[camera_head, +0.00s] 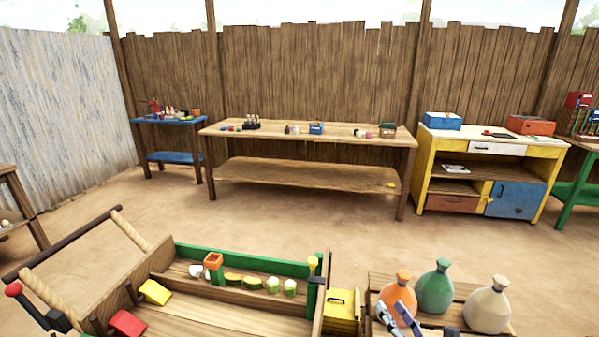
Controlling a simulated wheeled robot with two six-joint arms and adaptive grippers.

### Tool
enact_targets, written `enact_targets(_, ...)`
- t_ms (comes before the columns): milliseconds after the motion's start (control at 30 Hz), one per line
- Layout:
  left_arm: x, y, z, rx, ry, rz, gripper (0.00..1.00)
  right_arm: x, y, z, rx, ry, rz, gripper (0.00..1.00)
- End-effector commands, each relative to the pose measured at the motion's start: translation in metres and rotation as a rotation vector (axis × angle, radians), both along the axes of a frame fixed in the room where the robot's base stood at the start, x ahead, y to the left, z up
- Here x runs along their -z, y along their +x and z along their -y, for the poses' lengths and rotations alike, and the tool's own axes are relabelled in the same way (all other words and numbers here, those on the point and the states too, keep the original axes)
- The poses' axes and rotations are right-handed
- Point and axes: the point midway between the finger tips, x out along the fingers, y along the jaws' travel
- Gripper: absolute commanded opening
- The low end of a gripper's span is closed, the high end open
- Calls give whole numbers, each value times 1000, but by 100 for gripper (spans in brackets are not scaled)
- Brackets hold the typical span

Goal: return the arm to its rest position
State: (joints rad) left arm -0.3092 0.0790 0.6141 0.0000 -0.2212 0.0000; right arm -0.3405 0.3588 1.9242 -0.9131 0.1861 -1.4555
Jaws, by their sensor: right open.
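My right gripper (393,316) shows at the bottom edge, right of the middle. Its two pale fingers are apart and nothing shows between them. It is in front of the orange sack (398,290) and hides part of it. A green sack (435,287) and a cream sack (487,306) stand to the right of it on a slatted wooden stand (460,323). The rest of my right arm is mostly out of view. My left gripper does not show.
A wooden cart tray (200,308) with green edges, yellow and red blocks and several small items fills the lower left. A yellow box (341,308) stands beside it. A long table (300,140), a blue table (170,121) and a yellow cabinet (437,172) stand behind open dirt floor.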

Motion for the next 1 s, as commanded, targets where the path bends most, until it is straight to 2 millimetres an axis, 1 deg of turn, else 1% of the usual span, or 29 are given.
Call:
enact_targets(33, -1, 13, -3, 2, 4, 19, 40, -3, 0, 7, 52, 88, -27, 54)
enact_targets(100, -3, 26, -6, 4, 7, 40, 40, -5, 0, 20, 135, 235, -73, 54)
enact_targets(167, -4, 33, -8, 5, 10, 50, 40, -5, -2, 32, 213, 373, -115, 54)
enact_targets(200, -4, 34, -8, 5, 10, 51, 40, -3, -4, 41, 269, 474, -145, 54)
enact_targets(267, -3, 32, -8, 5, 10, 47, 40, 2, -10, 53, 362, 645, -196, 54)
enact_targets(333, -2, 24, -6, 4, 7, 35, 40, 12, -22, 66, 485, 871, -262, 54)
enact_targets(367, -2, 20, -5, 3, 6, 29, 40, 18, -29, 71, 545, 978, -294, 54)
enact_targets(400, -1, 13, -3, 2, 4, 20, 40, 27, -40, 76, 628, 1120, -336, 54)
enact_targets(467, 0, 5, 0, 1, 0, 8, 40, 43, -58, 79, 753, 1325, -398, 54)
enact_targets(500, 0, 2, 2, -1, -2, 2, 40, 52, -71, 78, 833, 1447, -435, 54)
enact_targets(600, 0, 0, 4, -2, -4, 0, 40, 72, -103, 70, 1020, 1695, -515, 54)
enact_targets(700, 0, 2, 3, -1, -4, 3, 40, 86, -134, 57, 1192, 1882, -578, 54)
enact_targets(767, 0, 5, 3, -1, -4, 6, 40, 92, -152, 48, 1293, 1973, -612, 54)
enact_targets(800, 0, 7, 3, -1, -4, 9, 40, 95, -164, 42, 1360, 2025, -633, 54)
enact_targets(1000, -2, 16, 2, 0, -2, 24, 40, 102, -221, 9, 1697, 2210, -711, 54)
